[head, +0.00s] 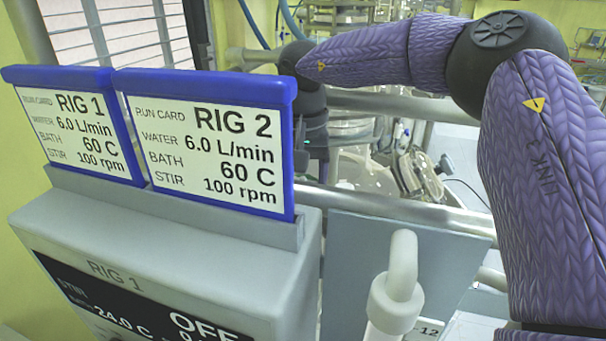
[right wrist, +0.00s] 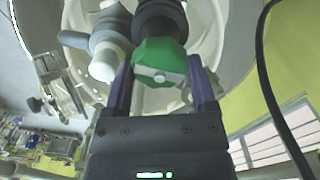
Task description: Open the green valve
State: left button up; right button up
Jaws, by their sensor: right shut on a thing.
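The green valve (right wrist: 160,62) is a faceted green knob with a pale centre on a dark fitting, seen in the upper middle of the right wrist view. My right gripper (right wrist: 161,85) has one purple finger on each side of the knob and is shut on it. In the head view my purple right arm reaches over from the right, and its dark wrist end sits behind the run cards. The valve is hidden there, and the fingers cannot be made out. My left gripper does not show in either view.
Two blue-framed run cards, RIG 1 (head: 75,125) and RIG 2 (head: 210,145), stand on a grey control box (head: 190,265). Metal rails (head: 400,208) and glassware (head: 360,175) lie behind. A white nozzle (right wrist: 104,62) is beside the valve, and a black cable (right wrist: 268,90) hangs right.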

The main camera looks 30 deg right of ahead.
jog(key=n, duration=0.3)
jog(key=shift+r+n, duration=0.1)
jog(key=shift+n, duration=2.1)
jog(key=o, duration=1.2)
jog(key=shift+c, duration=0.2)
notch_tip(320, 180, up, 10)
